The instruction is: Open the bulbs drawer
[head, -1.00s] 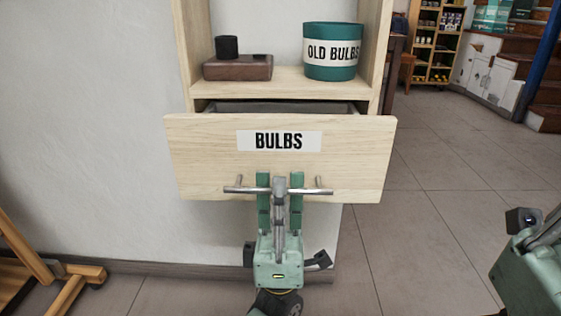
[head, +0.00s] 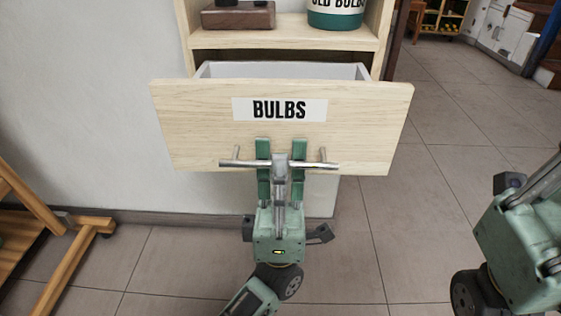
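The bulbs drawer (head: 200,125) is a pale wooden drawer with a white "BULBS" label (head: 279,109). It stands pulled out from its cabinet, and its grey inner walls show behind the front. A metal bar handle (head: 237,163) runs across the lower front. My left gripper (head: 281,158) is at the middle of the handle, its green fingers upright and the bar passing across them.
Above the drawer, a shelf (head: 285,32) holds a teal "OLD BULBS" pot (head: 336,17) and a brown box (head: 238,16). A wooden stand (head: 62,273) is on the left floor. Open tiled floor (head: 430,215) lies to the right.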

